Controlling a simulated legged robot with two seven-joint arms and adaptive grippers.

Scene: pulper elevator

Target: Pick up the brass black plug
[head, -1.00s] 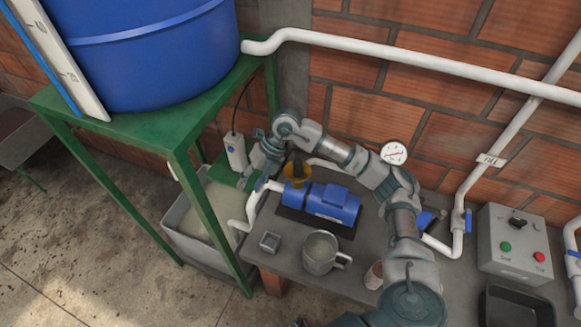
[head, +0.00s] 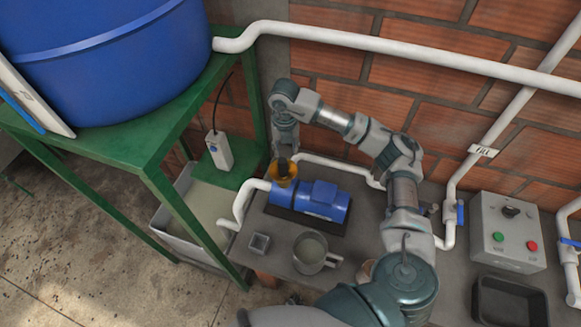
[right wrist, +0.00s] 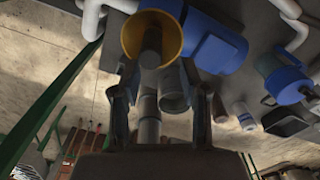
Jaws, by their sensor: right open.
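The brass black plug appears to be the dark upright stem (head: 283,165) in a brass-coloured funnel cup (head: 285,180) at the left end of the blue pump (head: 322,200). In the right wrist view the brass rim (right wrist: 129,35) is at the top, with the dark stem (right wrist: 151,42) in it. My right gripper (head: 284,153) hangs just above the stem in the head view. Its two fingers (right wrist: 160,95) are apart in the right wrist view, with the stem beyond them. Whether they touch the stem is unclear. My left gripper is out of view.
A metal mug (head: 310,251) and a small square cup (head: 259,242) stand in front of the pump. A green stand (head: 165,135) with a blue tank is at left. White pipes (head: 236,205) flank the pump. A control box (head: 508,230) and black tray (head: 508,300) are at right.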

